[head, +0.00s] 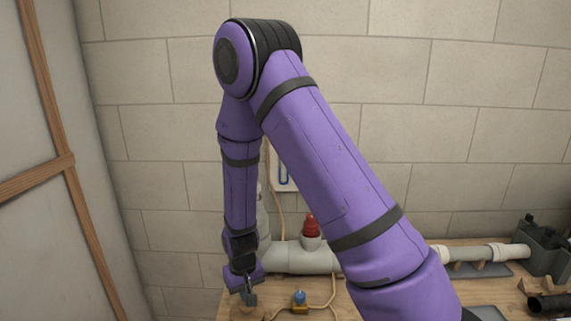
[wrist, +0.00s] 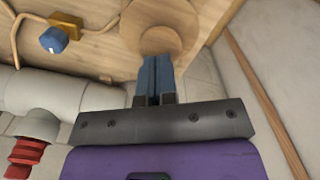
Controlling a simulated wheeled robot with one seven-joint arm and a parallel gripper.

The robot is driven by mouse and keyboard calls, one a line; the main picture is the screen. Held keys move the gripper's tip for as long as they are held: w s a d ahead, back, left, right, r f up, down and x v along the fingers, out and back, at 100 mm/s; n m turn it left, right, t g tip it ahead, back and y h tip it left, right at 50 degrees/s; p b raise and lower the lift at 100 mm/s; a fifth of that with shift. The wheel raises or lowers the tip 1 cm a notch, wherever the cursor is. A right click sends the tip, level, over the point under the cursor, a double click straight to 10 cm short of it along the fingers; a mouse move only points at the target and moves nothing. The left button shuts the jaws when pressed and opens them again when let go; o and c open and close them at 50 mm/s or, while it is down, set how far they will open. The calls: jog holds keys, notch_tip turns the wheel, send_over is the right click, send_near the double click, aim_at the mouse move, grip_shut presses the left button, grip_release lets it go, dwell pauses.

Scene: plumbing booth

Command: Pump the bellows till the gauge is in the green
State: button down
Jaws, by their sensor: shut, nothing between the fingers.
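My gripper (head: 249,299) points down at the left end of the bench, its fingers together and empty. In the wrist view its blue-grey fingertips (wrist: 154,62) overlap the near edge of a round wooden disc (wrist: 160,28), which looks like the bellows top. I cannot tell whether they touch it. In the head view the disc (head: 245,313) is mostly hidden under the gripper. A white panel with a blue U-shaped tube (head: 284,178), perhaps the gauge, hangs on the wall, partly hidden by my arm. No green band is readable.
A brass valve with a blue knob (head: 299,297) sits on a hose right of the gripper. A grey pipe (head: 305,258) with a red ribbed cap (head: 311,225) runs behind. A dark toolbox (head: 545,247) stands far right. A wood-framed wall panel (head: 62,160) is at left.

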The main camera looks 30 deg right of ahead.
jog(key=shift+f, duration=1.95)
jog(key=shift+r, duration=2.35)
jog(key=shift+f, duration=2.35)
jog(key=shift+r, duration=2.35)
